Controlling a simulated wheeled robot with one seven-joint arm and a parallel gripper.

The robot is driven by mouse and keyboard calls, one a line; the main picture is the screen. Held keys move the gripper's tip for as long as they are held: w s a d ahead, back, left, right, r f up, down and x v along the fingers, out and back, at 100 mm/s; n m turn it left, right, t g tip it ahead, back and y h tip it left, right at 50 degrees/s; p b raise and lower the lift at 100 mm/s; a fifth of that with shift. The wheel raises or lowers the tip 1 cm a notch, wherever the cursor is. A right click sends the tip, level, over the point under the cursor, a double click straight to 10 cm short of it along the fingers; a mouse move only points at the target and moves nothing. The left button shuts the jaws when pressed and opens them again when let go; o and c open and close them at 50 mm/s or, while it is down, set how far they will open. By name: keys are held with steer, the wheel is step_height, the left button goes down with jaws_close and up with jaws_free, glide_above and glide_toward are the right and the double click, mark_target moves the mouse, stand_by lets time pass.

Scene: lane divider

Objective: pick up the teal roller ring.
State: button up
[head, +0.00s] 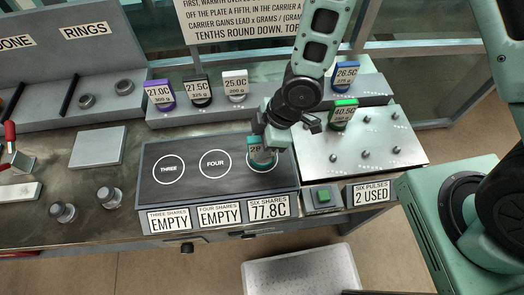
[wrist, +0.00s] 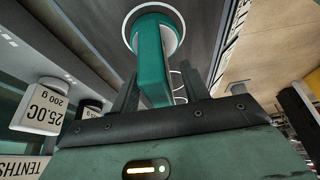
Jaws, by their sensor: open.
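The teal roller ring (head: 262,157) stands on the third marked circle of the dark plate (head: 165,196), above the display reading 77.8C. Its label is partly hidden by my gripper; only "28" shows. In the wrist view the teal ring (wrist: 152,62) rises from a white-rimmed circle, and its upright part reaches towards me between my fingers. My gripper (wrist: 158,82) is open, with one finger on each side of the teal part. I cannot tell whether either finger touches it. In the head view my gripper (head: 268,137) is right over the ring.
Purple (head: 160,96), black (head: 197,91) and white (head: 236,86) labelled rings stand on the shelf behind. A blue ring (head: 345,76) and a green one (head: 342,114) stand to the right. A pegged metal plate (head: 390,155) and a green button (head: 323,196) are beside the dark plate.

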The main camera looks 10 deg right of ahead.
steer(key=shift+a+f, duration=0.15)
steer(key=shift+f, duration=0.1)
jaws_close()
